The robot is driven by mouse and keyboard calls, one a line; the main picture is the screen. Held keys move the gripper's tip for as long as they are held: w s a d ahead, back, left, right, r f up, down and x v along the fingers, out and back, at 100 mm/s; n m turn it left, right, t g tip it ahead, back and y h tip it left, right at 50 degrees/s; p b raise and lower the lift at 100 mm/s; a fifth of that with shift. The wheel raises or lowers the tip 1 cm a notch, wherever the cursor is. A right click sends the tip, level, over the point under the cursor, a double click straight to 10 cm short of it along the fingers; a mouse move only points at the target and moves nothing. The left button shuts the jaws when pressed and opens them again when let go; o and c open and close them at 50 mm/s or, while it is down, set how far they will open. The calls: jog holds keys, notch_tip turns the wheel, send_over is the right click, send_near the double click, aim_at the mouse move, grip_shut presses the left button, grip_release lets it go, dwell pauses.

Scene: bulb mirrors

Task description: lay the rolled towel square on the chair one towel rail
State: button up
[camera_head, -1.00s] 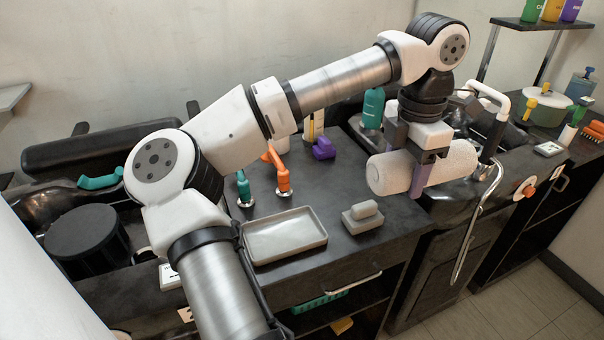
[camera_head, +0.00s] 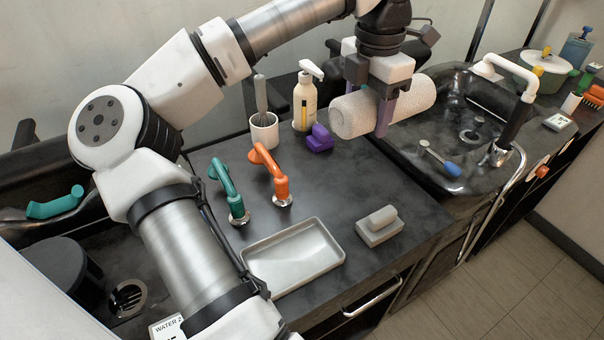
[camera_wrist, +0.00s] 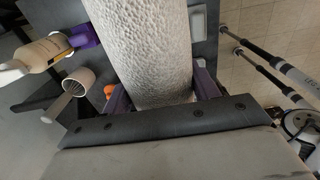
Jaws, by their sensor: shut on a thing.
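The rolled towel (camera_head: 410,105) is a thick white textured roll. My gripper (camera_head: 386,112) is shut around its middle, one purple finger showing on the near side. The roll is held level above the counter, left of the black sink basin (camera_head: 405,155). In the wrist view the towel (camera_wrist: 152,45) fills the middle, between the purple fingers of my gripper (camera_wrist: 162,95). A chrome rail (camera_head: 492,208) curves along the sink's front edge; I cannot tell for sure that it is the chair one towel rail. Two metal bars (camera_wrist: 270,72) show at right in the wrist view.
Teal (camera_head: 229,190) and orange (camera_head: 272,175) taps, a grey tray (camera_head: 292,258) and grey block (camera_head: 379,226) are on the counter. A white-spouted faucet (camera_head: 508,95) rises at the sink.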

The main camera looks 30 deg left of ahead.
aim_at(351, 202)
jog(key=shift+a+f, duration=0.1)
jog(key=shift+f, duration=0.15)
notch_tip(351, 202, down, 19)
jog(key=p, duration=0.4)
jog(key=shift+f, duration=0.25)
jog(key=shift+f, duration=0.2)
jog(key=o, duration=1)
jog(key=shift+r, duration=0.1)
